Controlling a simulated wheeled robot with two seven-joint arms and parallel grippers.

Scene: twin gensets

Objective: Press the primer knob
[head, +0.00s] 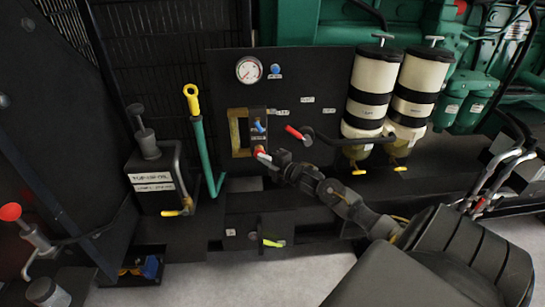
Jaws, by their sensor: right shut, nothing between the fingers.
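A black panel (221,75) carries several small controls, and I cannot tell from the tiny labels which one is the primer knob. A blue knob (275,69) sits beside the round gauge (249,69). A blue toggle (259,127) sits lower, on a block by a yellowish frame (236,133). My right gripper (266,157) is shut and empty, its tip at a small red-and-white part just below that block. I cannot tell whether it touches. My left gripper is not in view.
A red-handled valve (296,132) with a black pipe is just right of my right gripper. Two cream-and-black filters (373,82) (420,85) with T-handles stand further right. A black oil box (156,184), a yellow-ringed dipstick (192,100) and a green tube (203,155) are left.

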